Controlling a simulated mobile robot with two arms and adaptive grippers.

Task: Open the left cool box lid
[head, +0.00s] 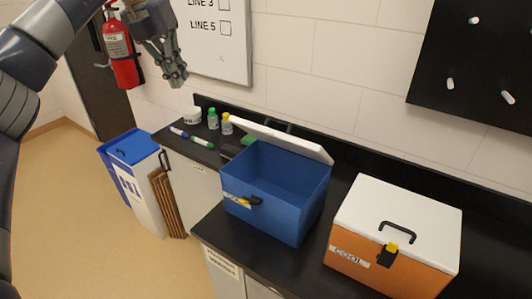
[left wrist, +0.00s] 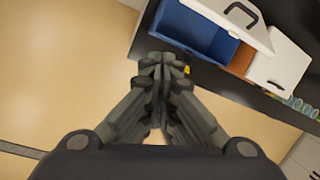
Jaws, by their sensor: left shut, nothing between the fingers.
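The left cool box (head: 275,210) is blue and stands on the black counter. Its white lid (head: 285,139) is raised and leans back along the rear edge, so the blue inside shows. The box front has a label and a dark latch (head: 248,201) with a yellow part. My left gripper (head: 177,82) is shut and empty, high above and to the left of the box, apart from it. In the left wrist view the closed fingers (left wrist: 162,63) lie below the open blue box (left wrist: 195,30) and its raised lid (left wrist: 235,20). My right gripper is not in view.
An orange cool box (head: 385,270) with its white lid down stands to the right. Bottles (head: 213,120), a white jar (head: 192,115) and markers (head: 202,142) lie at the counter's left end. A fire extinguisher (head: 122,58) and whiteboard (head: 238,57) are on the wall.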

